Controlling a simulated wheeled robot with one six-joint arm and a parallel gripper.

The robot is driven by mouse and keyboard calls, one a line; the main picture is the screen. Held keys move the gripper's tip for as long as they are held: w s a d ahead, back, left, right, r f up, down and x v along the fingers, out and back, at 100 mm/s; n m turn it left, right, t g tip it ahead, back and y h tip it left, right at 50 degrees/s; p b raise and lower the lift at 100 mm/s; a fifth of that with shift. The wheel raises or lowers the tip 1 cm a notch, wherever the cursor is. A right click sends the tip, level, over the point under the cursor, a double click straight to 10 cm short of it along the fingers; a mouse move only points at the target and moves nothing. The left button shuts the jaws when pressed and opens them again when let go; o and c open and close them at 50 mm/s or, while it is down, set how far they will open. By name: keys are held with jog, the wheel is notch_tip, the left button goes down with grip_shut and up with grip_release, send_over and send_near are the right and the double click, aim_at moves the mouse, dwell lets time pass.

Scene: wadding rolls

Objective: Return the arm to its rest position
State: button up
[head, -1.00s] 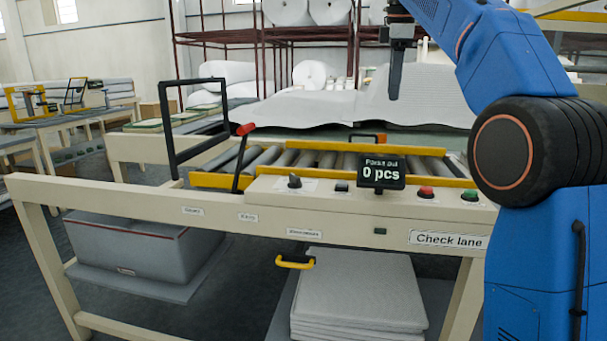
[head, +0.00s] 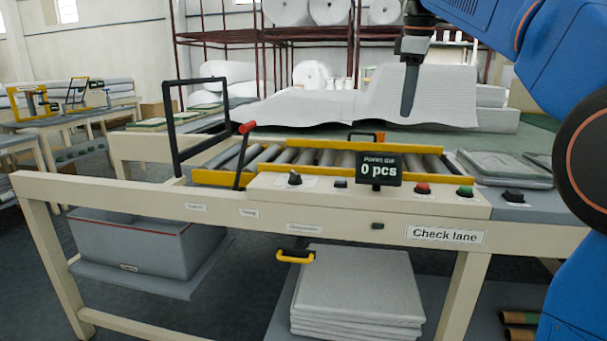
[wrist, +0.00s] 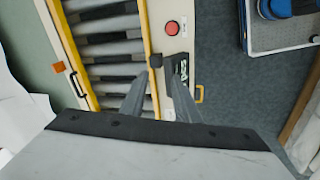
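My blue arm comes in from the right of the head view. My gripper (head: 409,112) hangs from it, pointing down, above the far side of the check lane bench (head: 130,203). In the head view it is seen edge-on, in front of white wadding sheet (head: 440,92). In the wrist view my gripper (wrist: 157,70) shows two grey fingers with a gap between them and nothing held. Below them lie the bench's roller conveyor (wrist: 105,45) and its control panel.
The bench carries a black frame (head: 168,125), a red-tipped lever (head: 244,150), a counter display (head: 378,169) reading 0 pcs, and packed grey pads (head: 505,166). A grey bin (head: 140,245) and stacked sheets (head: 355,290) are underneath. Racks with white rolls stand behind.

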jog(key=s+d+f+m+t, duration=0.1)
jog(key=s+f+m, duration=0.5)
jog(key=s+f, duration=1.1)
jog(key=s+d+f+m+t, duration=0.1)
jog(key=s+d+f+m, duration=0.2)
jog(key=s+f, duration=1.4)
notch_tip(320, 180, down, 6)
jog(key=m, duration=0.3)
jog(key=shift+d+m, duration=0.25)
jog(key=shift+m, duration=0.15)
jog(key=shift+r, duration=0.15)
